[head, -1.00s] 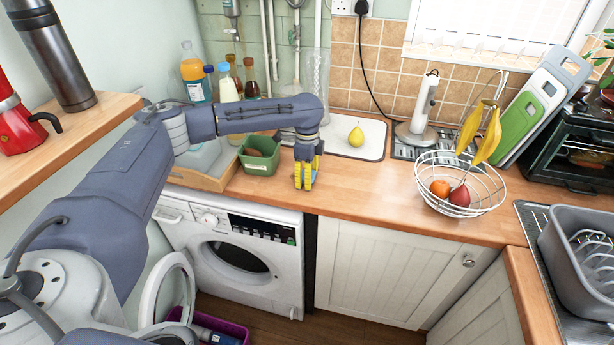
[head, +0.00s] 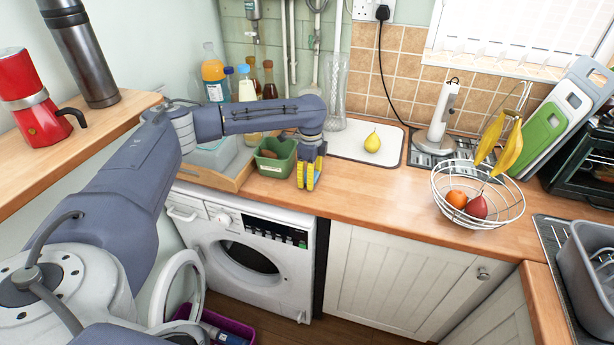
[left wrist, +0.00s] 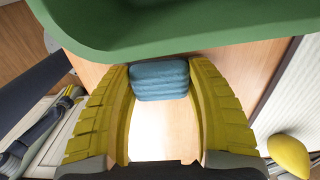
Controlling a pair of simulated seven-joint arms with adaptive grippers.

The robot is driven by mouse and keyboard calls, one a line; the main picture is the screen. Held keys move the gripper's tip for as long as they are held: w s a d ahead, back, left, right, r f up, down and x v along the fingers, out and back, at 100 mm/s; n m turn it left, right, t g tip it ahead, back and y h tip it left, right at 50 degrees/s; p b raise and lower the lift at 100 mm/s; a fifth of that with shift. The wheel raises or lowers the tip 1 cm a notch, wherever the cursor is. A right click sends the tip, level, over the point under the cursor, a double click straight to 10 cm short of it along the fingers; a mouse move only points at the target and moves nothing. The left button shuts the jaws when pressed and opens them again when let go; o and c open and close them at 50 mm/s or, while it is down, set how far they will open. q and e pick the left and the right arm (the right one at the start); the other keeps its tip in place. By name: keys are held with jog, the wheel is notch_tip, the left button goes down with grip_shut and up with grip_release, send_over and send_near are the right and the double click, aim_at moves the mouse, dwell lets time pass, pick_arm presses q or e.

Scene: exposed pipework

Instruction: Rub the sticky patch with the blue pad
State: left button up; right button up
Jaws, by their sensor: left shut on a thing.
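My left gripper (head: 309,178) has yellow fingers pointing down over the wooden worktop, just right of the green tub (head: 268,166). In the left wrist view its fingers are shut on the blue pad (left wrist: 160,79), a small ribbed block held between the fingertips. The pad is close to the wood surface; I cannot tell whether it touches it. The green tub's rim (left wrist: 180,40) fills the top of the left wrist view. I cannot make out a sticky patch in either view. My right gripper is not in view.
A yellow pear (head: 372,142) sits on a white mat (head: 335,148) to the right. Several bottles (head: 246,90) stand behind the tub. A wire fruit basket (head: 478,212) is further right. The worktop (head: 385,195) between gripper and basket is clear.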

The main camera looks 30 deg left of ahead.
aim_at(326, 184)
pick_arm(q)
jog(key=shift+w+d, duration=0.2)
jog(key=shift+d, duration=0.65)
jog(key=shift+w+d, duration=0.2)
jog(key=shift+d, duration=0.65)
jog(key=shift+w+d, duration=0.2)
jog(key=shift+d, duration=0.65)
jog(key=shift+s+a, duration=0.3)
jog(key=shift+a, duration=0.95)
jog(key=shift+s+a, duration=0.3)
jog(key=shift+a, duration=1)
jog(key=shift+s+a, duration=0.3)
jog(key=shift+a, duration=0.95)
jog(key=shift+d+r, duration=0.1)
jog(key=shift+r, duration=3.95)
